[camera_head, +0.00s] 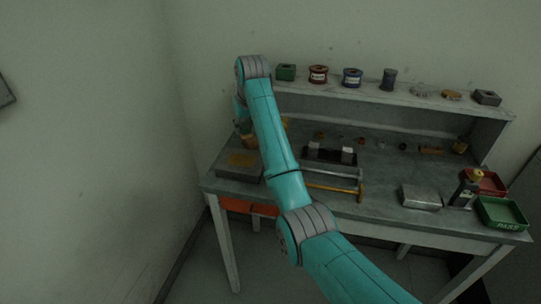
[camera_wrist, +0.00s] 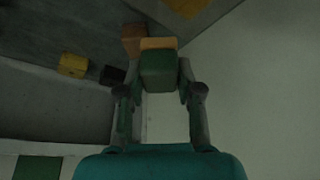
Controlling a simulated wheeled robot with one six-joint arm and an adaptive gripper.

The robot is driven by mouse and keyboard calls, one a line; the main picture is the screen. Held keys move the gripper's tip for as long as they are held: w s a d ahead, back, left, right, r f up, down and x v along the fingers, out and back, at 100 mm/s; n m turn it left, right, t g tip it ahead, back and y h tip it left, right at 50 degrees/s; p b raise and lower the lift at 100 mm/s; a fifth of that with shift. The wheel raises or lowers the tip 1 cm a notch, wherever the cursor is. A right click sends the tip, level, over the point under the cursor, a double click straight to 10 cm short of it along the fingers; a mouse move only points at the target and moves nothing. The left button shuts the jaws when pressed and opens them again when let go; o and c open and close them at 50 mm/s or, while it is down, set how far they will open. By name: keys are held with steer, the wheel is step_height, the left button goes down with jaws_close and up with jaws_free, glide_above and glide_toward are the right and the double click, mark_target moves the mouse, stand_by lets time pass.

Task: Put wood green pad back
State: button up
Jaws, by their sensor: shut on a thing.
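In the wrist view, my gripper (camera_wrist: 160,72) is shut on the wood green pad (camera_wrist: 158,68). The pad is a small block with a dark green body and an orange-tan wood layer on its far end. Its sides lie between the two fingers. In the head view my arm reaches over the left end of the workbench (camera_head: 385,205), and its upper links largely hide the gripper and the pad.
The back shelf (camera_head: 400,97) holds a green block (camera_head: 286,72), spools and small parts. A brown block (camera_wrist: 135,38) and a yellow block (camera_wrist: 72,65) are near the pad in the wrist view.

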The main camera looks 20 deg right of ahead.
steer(key=s+d+f+m+h, duration=0.15)
steer(key=d+m, duration=0.25)
steer(key=d, duration=0.9)
steer(key=f, duration=0.9)
steer(key=shift+s+f, duration=0.3)
steer(key=shift+s, duration=0.05)
steer(key=shift+f, duration=0.1)
steer(key=o, duration=1)
steer(key=v, duration=1.2)
